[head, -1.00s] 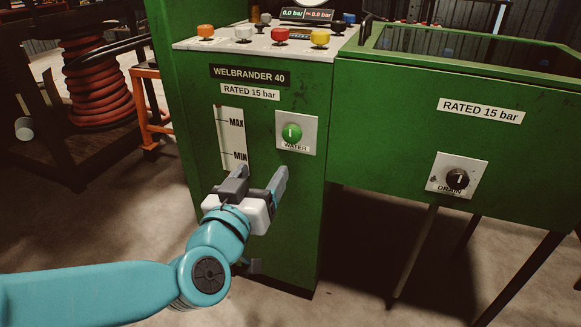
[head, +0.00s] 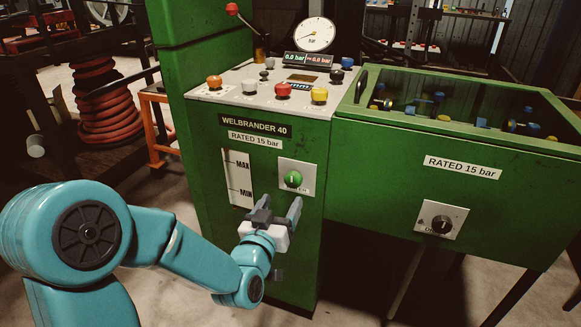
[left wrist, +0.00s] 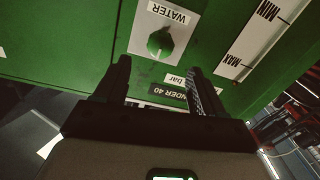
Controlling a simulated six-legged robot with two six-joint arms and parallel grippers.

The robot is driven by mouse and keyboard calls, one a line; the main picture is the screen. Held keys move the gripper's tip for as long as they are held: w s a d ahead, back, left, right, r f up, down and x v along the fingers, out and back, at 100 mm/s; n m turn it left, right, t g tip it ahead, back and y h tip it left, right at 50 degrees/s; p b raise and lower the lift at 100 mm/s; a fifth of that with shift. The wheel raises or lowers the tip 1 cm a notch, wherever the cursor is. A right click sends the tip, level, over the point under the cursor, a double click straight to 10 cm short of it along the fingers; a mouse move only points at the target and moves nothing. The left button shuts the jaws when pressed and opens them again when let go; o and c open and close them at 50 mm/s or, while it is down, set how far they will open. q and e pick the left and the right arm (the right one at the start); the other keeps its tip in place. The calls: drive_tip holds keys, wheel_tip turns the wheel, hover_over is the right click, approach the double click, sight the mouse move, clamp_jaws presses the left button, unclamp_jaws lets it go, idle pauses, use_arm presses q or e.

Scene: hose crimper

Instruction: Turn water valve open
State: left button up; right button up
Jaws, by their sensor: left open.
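The water valve is a round green knob (head: 293,179) on a pale plate on the front of the green machine. A pale mark on the knob stands about upright in the head view. The knob also shows in the left wrist view (left wrist: 160,43), beyond the fingertips, with its WATER label upside down. My left gripper (head: 281,207) is open and empty, just below the knob, its fingers pointing toward the panel. It appears apart from the knob in the left wrist view (left wrist: 158,68). The gripper partly hides the WATER label in the head view. My right gripper is not in view.
A level gauge (head: 238,179) is left of the knob. The panel top (head: 225,90) carries coloured buttons and a dial. A green tank (head: 370,165) with a black drain knob (head: 441,225) stands right. A red hose reel (head: 105,100) stands at the left.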

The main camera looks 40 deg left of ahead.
sight(292, 182)
use_arm(q)
drive_tip(key=x, duration=0.8)
drive_tip(key=shift+b, duration=0.35)
drive_tip(key=shift+s, duration=0.1)
drive_tip(key=c, duration=1.1)
drive_tip(key=shift+o, duration=0.2)
